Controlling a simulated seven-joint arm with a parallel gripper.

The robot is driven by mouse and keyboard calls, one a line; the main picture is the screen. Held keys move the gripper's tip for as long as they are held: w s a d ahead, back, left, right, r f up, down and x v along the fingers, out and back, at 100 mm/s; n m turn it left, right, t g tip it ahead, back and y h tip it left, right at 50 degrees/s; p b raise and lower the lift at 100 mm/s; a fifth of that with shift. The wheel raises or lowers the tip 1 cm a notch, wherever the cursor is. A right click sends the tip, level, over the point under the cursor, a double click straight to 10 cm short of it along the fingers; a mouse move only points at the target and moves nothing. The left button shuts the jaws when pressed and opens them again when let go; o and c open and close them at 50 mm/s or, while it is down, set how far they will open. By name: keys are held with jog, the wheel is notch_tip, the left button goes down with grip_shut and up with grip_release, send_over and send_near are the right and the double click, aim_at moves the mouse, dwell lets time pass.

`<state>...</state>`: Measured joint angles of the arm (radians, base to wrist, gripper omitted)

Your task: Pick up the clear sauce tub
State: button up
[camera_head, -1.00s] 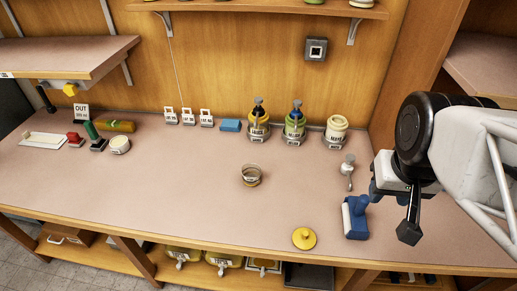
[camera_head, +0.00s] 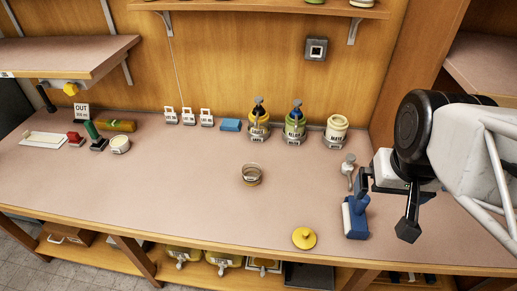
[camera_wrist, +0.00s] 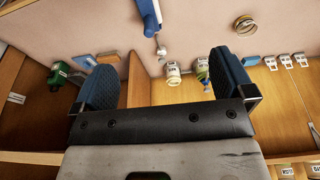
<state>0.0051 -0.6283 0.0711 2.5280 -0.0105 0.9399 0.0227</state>
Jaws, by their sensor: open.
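The clear sauce tub (camera_head: 251,175) is a small, round, see-through cup with a brownish tint and a label. It stands alone on the middle of the counter. It also shows at the upper right of the wrist view (camera_wrist: 245,25). My gripper (camera_wrist: 164,78) is open and empty, with its two blue pads wide apart. In the head view it is at the right of the counter, well to the right of the tub and apart from it.
A blue-and-white tool (camera_head: 355,217) and a small metal-and-white utensil (camera_head: 348,170) lie near my gripper. A yellow lid (camera_head: 304,238) lies at the front edge. Labelled jars (camera_head: 295,125) stand along the back. The counter around the tub is clear.

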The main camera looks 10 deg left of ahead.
jog(key=w+a+f+m, duration=0.1)
jog(key=w+a, duration=0.2)
jog(key=w, duration=0.3)
jog(key=w+a+f, duration=0.2)
jog(key=w, duration=0.4)
jog(key=m+g, duration=0.3)
send_over(251, 165)
jog(key=s, duration=0.3)
notch_tip(251, 165, down, 26)
jog(key=shift+s+d, duration=0.1)
jog(key=shift+d, duration=0.2)
jog(key=shift+f, duration=1.3)
